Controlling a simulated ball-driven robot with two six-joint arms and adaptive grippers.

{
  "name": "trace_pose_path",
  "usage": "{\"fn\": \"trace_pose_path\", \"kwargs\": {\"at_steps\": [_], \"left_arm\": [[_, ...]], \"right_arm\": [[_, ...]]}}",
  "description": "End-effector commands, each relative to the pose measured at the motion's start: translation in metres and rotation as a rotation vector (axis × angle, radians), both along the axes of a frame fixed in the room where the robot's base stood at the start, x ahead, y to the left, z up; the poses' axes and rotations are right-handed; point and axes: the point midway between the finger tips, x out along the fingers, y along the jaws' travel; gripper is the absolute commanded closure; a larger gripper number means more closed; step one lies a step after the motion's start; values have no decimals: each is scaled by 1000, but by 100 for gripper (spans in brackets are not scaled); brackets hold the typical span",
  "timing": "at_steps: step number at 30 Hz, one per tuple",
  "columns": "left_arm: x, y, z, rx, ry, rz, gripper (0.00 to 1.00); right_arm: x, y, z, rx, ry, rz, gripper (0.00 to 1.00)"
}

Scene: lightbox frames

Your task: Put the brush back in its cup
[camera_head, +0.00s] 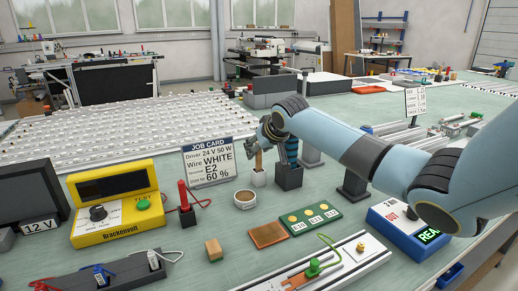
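A brush with a light wooden handle (258,160) stands upright at a small white cup (259,178) near the middle of the bench. Its lower end meets the cup's top in the picture, and I cannot tell how deep it sits. My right gripper (256,149) comes in from the right and is at the brush's upper end, with its fingers around or just beside it. The fingers are small and partly hidden, so I cannot tell whether they grip it. My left gripper is not in view.
A dark holder with a blue-banded tool (290,176) stands right of the cup. A round pot (245,199) is in front. The job card (208,163) stands behind left, beside a red probe (186,209). A green board (308,217) and copper-coloured plate (268,235) lie nearer.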

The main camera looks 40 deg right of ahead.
Motion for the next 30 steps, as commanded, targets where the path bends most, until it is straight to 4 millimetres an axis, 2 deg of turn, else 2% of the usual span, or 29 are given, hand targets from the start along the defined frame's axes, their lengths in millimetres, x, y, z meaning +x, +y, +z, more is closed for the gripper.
{"fn": "trace_pose_path", "kwargs": {"at_steps": [5, 15, 21, 30], "left_arm": [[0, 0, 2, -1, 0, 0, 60], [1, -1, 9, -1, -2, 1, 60], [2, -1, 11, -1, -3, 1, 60], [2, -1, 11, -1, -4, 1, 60]], "right_arm": [[-5, 1, 8, -2, 0, 1, 60], [-53, 15, 58, -6, 0, 3, 60], [-75, 23, 80, -3, 0, 1, 60], [-82, 26, 87, 0, 0, 0, 60]]}}
